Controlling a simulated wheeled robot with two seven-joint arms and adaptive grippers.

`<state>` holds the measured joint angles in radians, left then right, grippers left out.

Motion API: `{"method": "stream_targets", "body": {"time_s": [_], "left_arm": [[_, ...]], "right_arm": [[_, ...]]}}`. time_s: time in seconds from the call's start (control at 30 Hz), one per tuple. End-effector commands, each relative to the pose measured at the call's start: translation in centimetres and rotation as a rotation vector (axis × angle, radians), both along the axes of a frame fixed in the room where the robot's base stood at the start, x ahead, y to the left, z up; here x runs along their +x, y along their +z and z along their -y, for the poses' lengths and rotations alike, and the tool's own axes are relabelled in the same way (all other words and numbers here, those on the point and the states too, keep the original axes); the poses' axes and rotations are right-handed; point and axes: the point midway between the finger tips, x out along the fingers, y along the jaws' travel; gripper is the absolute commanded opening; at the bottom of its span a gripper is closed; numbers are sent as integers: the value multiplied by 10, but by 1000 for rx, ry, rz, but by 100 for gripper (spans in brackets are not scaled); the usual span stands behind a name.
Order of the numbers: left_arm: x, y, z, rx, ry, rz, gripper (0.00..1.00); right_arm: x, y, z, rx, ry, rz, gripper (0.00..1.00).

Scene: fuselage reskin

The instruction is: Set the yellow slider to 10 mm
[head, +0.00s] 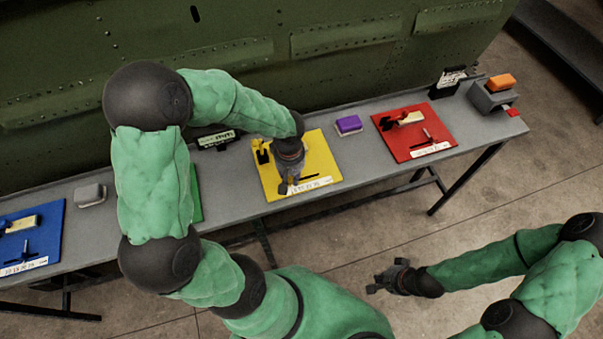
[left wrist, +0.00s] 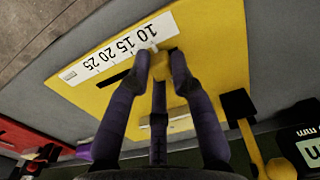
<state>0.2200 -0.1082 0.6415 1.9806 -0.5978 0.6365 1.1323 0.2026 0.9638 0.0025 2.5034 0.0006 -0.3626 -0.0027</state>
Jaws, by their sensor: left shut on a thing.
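A yellow board (head: 325,160) lies on the bench. In the left wrist view the yellow board (left wrist: 215,50) carries a white scale strip (left wrist: 105,55) with the numbers 10, 15, 20 and 25, and a dark slot (left wrist: 115,79) beside it. My left gripper (head: 287,186) is over this board. In the left wrist view its fingertips (left wrist: 158,60) are shut around the small yellow slider (left wrist: 158,68), beside the 10 end of the strip. The fingers partly hide the slider, so its exact reading cannot be told. My right gripper (head: 380,281) is away from the bench, empty, with its fingers apart.
A red board (head: 390,130) and a purple block (head: 348,124) stand to the right on the grey bench (head: 236,170). A blue board (head: 50,225) and a grey block (head: 89,194) are at the left. A black-and-yellow part (head: 262,153) stands on the yellow board near the gripper. The green fuselage (head: 330,60) rises behind.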

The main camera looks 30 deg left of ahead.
Motion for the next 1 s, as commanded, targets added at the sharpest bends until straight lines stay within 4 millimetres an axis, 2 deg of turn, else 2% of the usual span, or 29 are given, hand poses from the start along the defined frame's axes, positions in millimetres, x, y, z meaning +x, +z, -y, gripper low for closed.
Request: {"method": "stream_targets", "body": {"time_s": [0.37,0.4,0.47,0.83,1.0], "left_arm": [[-7,0,-6,4,-4,-5,0],[-7,0,-6,4,-4,-6,28],[-7,0,-6,3,-3,-7,43],[-5,2,-5,2,-1,-1,43],[-5,21,-5,3,-2,3,43]], "right_arm": [[0,-1,0,0,0,0,0],[0,-1,0,0,0,0,0],[0,-1,0,0,0,0,0],[0,-1,0,0,0,0,0],[0,-1,0,0,0,0,0]]}}
